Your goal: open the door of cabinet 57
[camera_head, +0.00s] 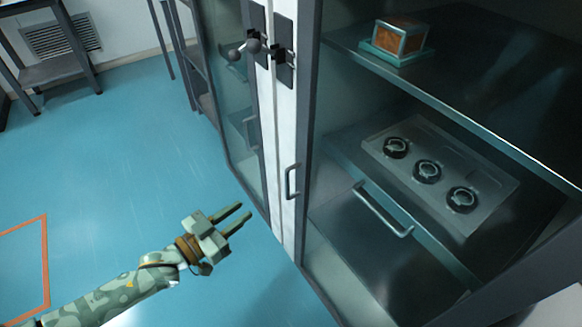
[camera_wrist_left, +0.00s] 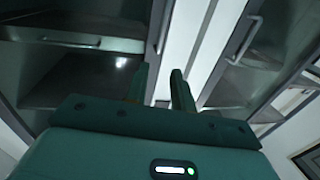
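A tall dark-framed cabinet (camera_head: 312,130) fills the right of the head view; no number is legible, so I cannot tell which cabinet is 57. A vertical bar handle (camera_head: 291,182) sits at its left front edge. A second glass-fronted cabinet (camera_head: 232,100) stands to the left, with its own handle (camera_head: 250,132). Upright handles also show in the left wrist view, one left of the white strip (camera_wrist_left: 165,28) and one right (camera_wrist_left: 245,38). My left gripper (camera_head: 239,217) is open and empty, below and left of the nearer handle, apart from it. My right gripper is not in view.
White posts (camera_head: 282,130) with dark latch plates and a knobbed lever (camera_head: 245,48) separate the cabinets. Inside the right cabinet are a small orange box (camera_head: 400,38), a panel with black rings (camera_head: 428,172) and a lower bar handle (camera_head: 383,210). The blue floor (camera_head: 130,150) is clear.

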